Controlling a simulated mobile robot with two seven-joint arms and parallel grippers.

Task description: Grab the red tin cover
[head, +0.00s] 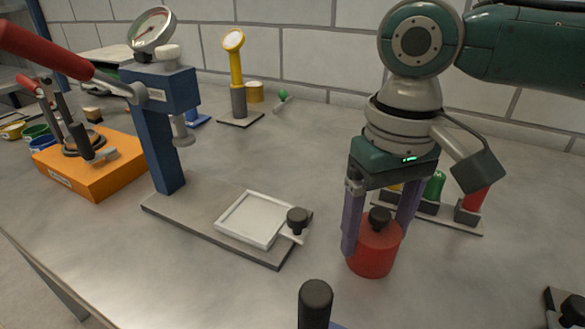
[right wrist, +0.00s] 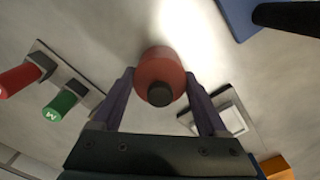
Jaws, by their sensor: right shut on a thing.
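The red tin (head: 371,257) stands on the table at the right of the middle, with its red cover (head: 380,227) and black knob (head: 379,219) on top. My right gripper (head: 377,240) comes down over it from above, with one finger on each side, shut on it. In the right wrist view the round red cover (right wrist: 159,70) with its dark knob lies between the fingertips. I cannot tell a seam between cover and tin. My left gripper is not in view.
A blue press stand (head: 160,135) with a gauge and a white square tray (head: 255,217) stands to the left. A rack with green and red pieces (head: 440,214) is close behind the right gripper. An orange box (head: 95,168) sits at the far left. A black knobbed handle (head: 315,300) rises at the front.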

